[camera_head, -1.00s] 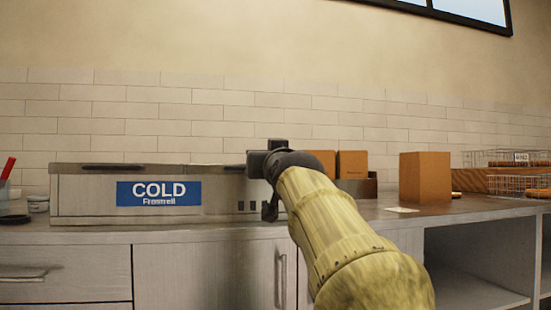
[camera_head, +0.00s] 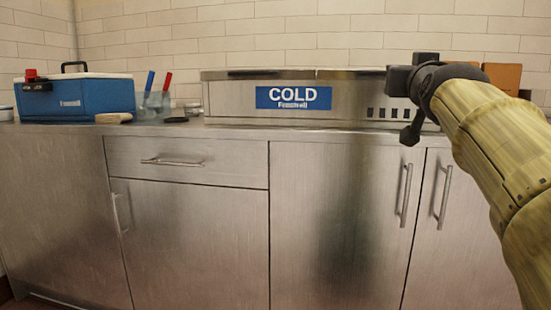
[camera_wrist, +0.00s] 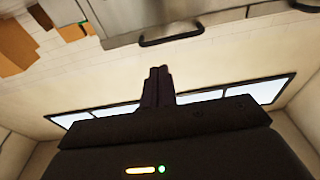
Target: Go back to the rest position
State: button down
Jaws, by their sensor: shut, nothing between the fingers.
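My gripper (camera_wrist: 158,84) shows in the wrist view with its two dark fingers together, shut and empty. In the head view my arm comes in from the right, and its dark wrist end stands in front of the right end of the steel COLD unit (camera_head: 225,99). The fingertips cannot be made out clearly in the head view. The wrist view looks upward past the fingers toward the wall and a window (camera_wrist: 262,92). Nothing touches the fingers there.
The steel counter has cabinet doors (camera_head: 340,220) and a drawer (camera_head: 220,165) below. A blue cooler box (camera_head: 85,97) and a cup with markers (camera_head: 155,103) stand at the left. Brown boxes (camera_head: 503,76) show behind my arm. The floor before the cabinets is mostly out of view.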

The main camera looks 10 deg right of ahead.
jog(key=w+a+f+n+g+y+p, duration=0.1)
jog(key=a+f+g+y+p, duration=0.2)
jog(key=f, duration=0.4)
jog(key=w+a+f+g+p, duration=0.2)
jog(key=f+p, duration=0.4)
jog(key=w+a+f+n+g+y+p, duration=0.1)
jog(key=a+f+g+y+p, duration=0.2)
jog(key=f, duration=0.4)
jog(key=s+a+f+n+g+p, duration=0.1)
jog(key=s+a+f+g+p, duration=0.3)
jog(key=s+f+p, duration=0.4)
jog(key=s+a+f+n+g+p, duration=0.1)
jog(key=s+a+f+g+p, duration=0.4)
jog(key=s, duration=0.6)
notch_tip(320, 180, up, 36)
jog(key=p, duration=3.8)
jog(key=shift+s+d+r+t, duration=0.15)
jog(key=shift+d+r+t, duration=0.15)
jog(key=shift+t, duration=0.1)
jog(key=shift+f, duration=0.1)
